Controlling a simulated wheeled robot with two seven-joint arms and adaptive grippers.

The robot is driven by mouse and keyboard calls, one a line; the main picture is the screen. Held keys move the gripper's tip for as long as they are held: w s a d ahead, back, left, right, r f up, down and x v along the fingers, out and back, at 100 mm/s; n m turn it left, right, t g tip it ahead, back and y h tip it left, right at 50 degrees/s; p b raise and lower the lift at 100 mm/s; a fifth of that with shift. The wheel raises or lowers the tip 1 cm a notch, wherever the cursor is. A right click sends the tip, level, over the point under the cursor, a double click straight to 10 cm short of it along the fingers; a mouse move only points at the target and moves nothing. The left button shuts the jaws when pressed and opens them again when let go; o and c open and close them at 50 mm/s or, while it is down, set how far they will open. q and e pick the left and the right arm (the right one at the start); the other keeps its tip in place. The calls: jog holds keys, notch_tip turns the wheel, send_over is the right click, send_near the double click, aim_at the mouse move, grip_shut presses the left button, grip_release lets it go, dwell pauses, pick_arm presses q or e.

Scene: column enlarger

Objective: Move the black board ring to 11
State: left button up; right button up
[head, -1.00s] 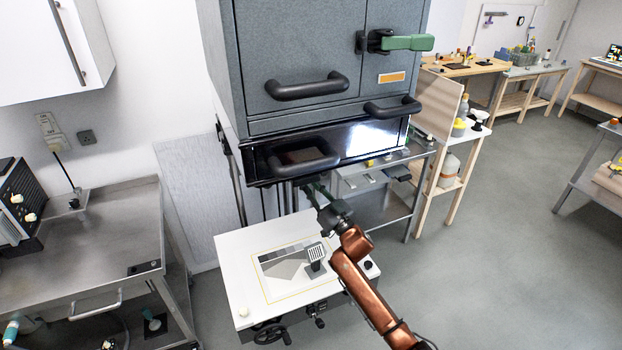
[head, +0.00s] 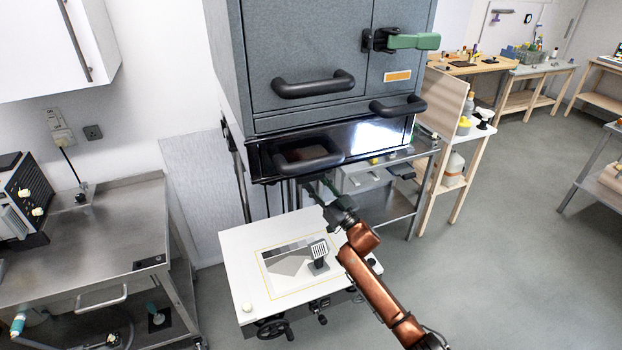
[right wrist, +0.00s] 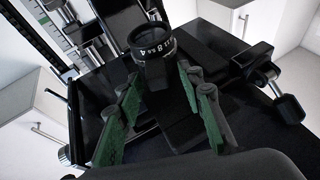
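In the right wrist view, a black ring (right wrist: 153,44) with white numbers sits around a dark round lens-like part. An 8 faces the camera, a 4 shows to its left and smaller marks lie between; I cannot make out an 11. My right gripper (right wrist: 158,78) has its green fingers spread apart, with the tips close to the ring's near side, one on each side. Contact cannot be told. In the head view, my right gripper (head: 328,187) reaches under the large grey cabinet-like head (head: 310,60); the ring is hidden there. My left gripper is not in view.
A white baseboard (head: 240,262) with a grey-patterned sheet and a small dark device (head: 319,252) lies below my right arm. Black handles (head: 312,84) stick out from the grey head. A steel bench (head: 100,235) stands at left. Open floor lies at right.

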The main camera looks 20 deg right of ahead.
jog(key=v, duration=1.2)
dwell(0.3)
